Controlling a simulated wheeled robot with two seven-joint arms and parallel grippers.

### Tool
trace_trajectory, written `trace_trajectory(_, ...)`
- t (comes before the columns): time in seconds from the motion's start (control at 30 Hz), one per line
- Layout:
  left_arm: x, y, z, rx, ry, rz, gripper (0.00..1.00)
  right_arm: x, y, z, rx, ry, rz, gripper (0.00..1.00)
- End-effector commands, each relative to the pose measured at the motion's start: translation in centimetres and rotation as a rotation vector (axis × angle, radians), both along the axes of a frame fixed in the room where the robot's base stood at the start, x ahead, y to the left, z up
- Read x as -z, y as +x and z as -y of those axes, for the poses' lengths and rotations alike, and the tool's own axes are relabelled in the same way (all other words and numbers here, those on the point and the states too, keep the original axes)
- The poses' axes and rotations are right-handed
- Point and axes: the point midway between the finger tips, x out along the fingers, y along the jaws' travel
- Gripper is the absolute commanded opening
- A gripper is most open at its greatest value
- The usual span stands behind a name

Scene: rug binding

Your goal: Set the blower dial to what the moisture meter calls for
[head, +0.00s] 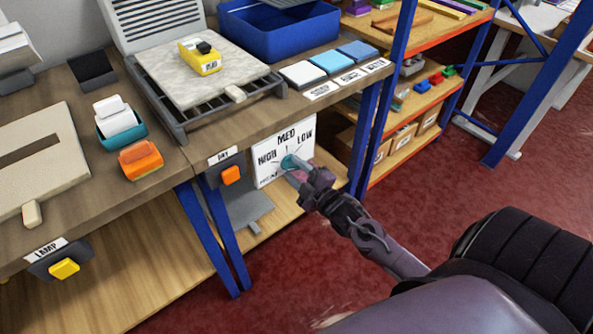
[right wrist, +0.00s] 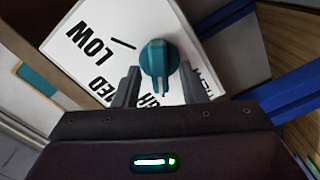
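The blower dial is a teal knob (head: 290,162) on a white plate (head: 268,178) marked HIGH, MED and LOW, under the bench's front edge. The knob (right wrist: 158,55) also shows in the right wrist view, its ridge running toward the bottom of that picture; I cannot tell which mark it points to. My right gripper (head: 299,176) is at the dial. Its two fingers (right wrist: 158,88) stand apart on either side of the knob's ridge, with gaps showing. A small yellow meter (head: 203,60) with a black top lies on the pale rug piece (head: 180,82); its label is too small to read. My left gripper is out of view.
White, light blue and blue swatches (head: 331,62) with labels lie on the bench. An orange DRY switch (head: 231,175) sits left of the dial, and a yellow LAMP switch (head: 64,268) farther left. A blue bin (head: 280,38) stands behind. Blue posts (head: 380,110) flank the area.

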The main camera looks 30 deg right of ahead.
Motion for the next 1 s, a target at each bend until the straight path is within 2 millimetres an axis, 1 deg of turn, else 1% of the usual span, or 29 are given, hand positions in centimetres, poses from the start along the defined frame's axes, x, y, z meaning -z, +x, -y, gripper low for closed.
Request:
trace_trajectory(0.07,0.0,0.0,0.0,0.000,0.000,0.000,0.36,0.0,0.0,0.0,0.000,0.000,0.000,0.37)
trace_trajectory(0.3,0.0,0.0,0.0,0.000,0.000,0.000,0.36,0.0,0.0,0.0,0.000,0.000,0.000,0.05)
trace_trajectory(0.33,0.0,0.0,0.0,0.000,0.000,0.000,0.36,0.0,0.0,0.0,0.000,0.000,0.000,0.02)
trace_trajectory(0.37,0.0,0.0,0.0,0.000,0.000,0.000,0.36,0.0,0.0,0.0,0.000,0.000,0.000,0.00)
trace_trajectory(0.57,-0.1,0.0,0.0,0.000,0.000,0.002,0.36,0.0,-0.1,0.0,0.000,0.008,-0.001,0.00)
trace_trajectory(0.73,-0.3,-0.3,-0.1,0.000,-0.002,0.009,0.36,-0.1,-0.1,0.0,-0.001,0.051,-0.004,0.00)
trace_trajectory(0.83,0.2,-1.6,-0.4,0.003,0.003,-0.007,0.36,-0.2,-0.1,0.0,-0.001,0.101,-0.008,0.00)
trace_trajectory(1.0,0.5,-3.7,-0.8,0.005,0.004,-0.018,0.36,-0.4,-0.1,0.1,0.000,0.226,-0.019,0.00)
